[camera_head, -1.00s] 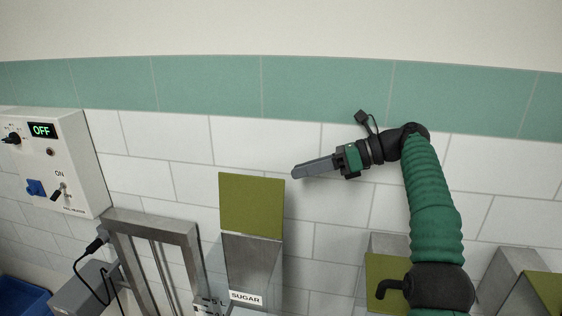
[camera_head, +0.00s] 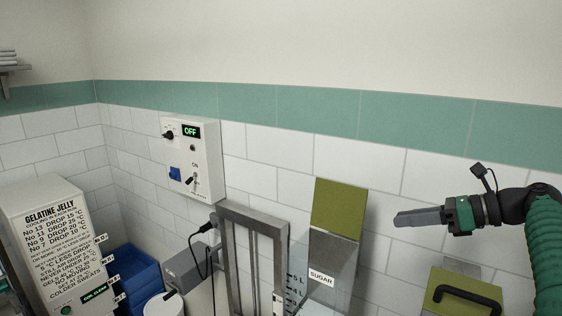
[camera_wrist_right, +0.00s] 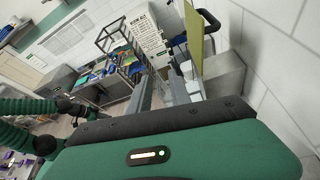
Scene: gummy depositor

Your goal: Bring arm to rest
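My right gripper (camera_head: 398,219) is raised in front of the white tiled wall, at the right of the head view. Its grey fingers point left and show from the side as one slab. In the right wrist view the two fingers stand apart with nothing held between them. My right arm (camera_head: 543,245), green and ribbed, comes up at the right edge. Green arm links at the left of the right wrist view look like my left arm (camera_wrist_right: 30,106); no left fingers can be made out there, and none show in the head view.
A SUGAR dispenser (camera_head: 339,208) with a green lid is left of the right gripper. Another green-lidded bin (camera_head: 448,285) is below it. A control box (camera_head: 207,165) reading OFF is on the wall. A gelatine jelly machine (camera_head: 55,240) and blue crates (camera_head: 135,268) are at left.

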